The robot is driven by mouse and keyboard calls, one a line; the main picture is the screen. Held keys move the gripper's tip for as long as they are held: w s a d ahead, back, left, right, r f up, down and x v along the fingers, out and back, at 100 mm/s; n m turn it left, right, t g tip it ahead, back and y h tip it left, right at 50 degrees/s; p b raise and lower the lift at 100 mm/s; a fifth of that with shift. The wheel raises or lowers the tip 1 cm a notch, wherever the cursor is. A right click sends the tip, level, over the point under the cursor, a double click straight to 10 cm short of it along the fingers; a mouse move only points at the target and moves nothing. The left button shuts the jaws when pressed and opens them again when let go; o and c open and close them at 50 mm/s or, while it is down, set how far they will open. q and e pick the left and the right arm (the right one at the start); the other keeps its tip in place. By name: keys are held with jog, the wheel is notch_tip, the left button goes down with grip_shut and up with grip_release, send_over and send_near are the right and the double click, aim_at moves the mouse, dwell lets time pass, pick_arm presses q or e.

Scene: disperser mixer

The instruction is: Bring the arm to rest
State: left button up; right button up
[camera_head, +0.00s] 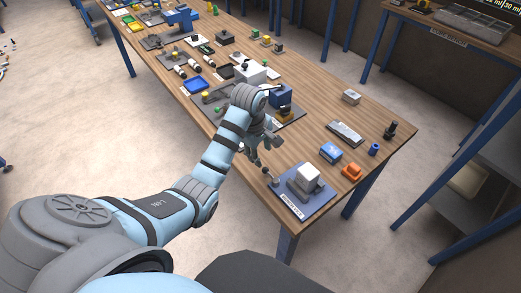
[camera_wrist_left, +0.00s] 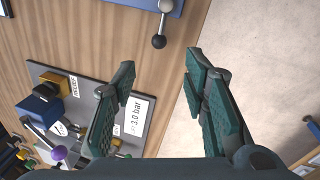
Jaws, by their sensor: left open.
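My left arm (camera_head: 222,150) reaches out from the lower left in the head view. Its gripper (camera_head: 260,155) hangs above the front edge of the table, between a blue-and-grey station and a white block on a blue plate. In the left wrist view the gripper (camera_wrist_left: 155,85) is open, its two green-padded fingers apart with nothing between them. My right gripper does not show in either view.
The wooden table (camera_head: 310,118) carries many small devices. Near the gripper are the blue plate (camera_head: 318,203) with a ball-ended lever (camera_wrist_left: 160,30) and a grey panel (camera_wrist_left: 140,105) marked 3.0 bar. Open floor (camera_head: 110,120) lies left of the table.

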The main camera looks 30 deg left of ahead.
pick_arm(q)
jog(key=shift+r, duration=0.4)
